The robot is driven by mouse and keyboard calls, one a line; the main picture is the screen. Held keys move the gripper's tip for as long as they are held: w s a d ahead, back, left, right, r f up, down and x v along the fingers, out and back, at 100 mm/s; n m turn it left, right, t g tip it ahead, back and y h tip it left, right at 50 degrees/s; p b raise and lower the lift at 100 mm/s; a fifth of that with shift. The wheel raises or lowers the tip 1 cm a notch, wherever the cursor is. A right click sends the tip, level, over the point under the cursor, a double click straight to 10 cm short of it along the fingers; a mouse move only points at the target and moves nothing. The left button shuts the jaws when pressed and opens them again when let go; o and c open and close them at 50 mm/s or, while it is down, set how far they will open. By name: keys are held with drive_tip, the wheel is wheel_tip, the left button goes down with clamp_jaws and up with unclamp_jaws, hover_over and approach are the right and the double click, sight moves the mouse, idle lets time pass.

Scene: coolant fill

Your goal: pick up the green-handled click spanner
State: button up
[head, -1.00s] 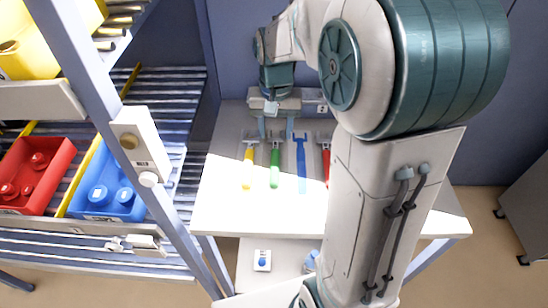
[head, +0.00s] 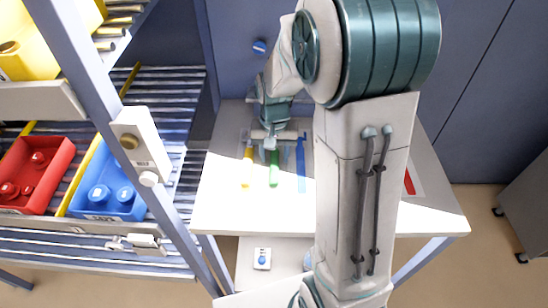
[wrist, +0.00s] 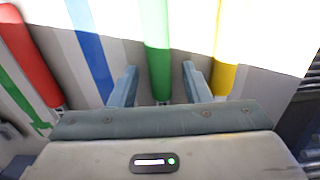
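In the wrist view the green handle (wrist: 155,45) shows between the two fingers of my gripper (wrist: 160,80), with a gap on both sides. The fingers are open and empty. I cannot tell how high they are above the bench.
The workbench (head: 235,210) is clear in front. A roller rack with red (head: 58,155) and blue bins (head: 125,207) stands left.

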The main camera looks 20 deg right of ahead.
clamp_jaws()
drive_tip(key=shift+r, duration=0.1)
